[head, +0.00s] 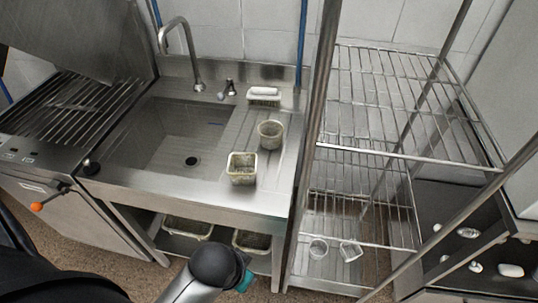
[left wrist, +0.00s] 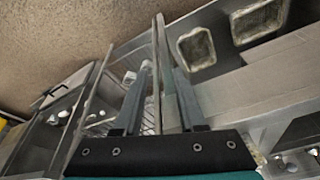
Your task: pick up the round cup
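The round cup (head: 270,133) stands upright on the ribbed drainboard right of the sink basin, in the head view. A square cup (head: 241,168) stands in front of it, slightly left. My left gripper (left wrist: 158,85) shows in the left wrist view with its two fingers apart and nothing between them. In the head view only my left arm shows low in the middle, well short of the cups; its fingers are hidden there. The round cup is not seen in the left wrist view. My right gripper is in neither view.
A white item in a holder (head: 264,95) sits behind the cups, near the faucet (head: 183,50). A wire rack (head: 400,105) with upright posts stands close on the right, with clear containers (head: 318,248) low down. Bins (left wrist: 196,48) sit under the counter.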

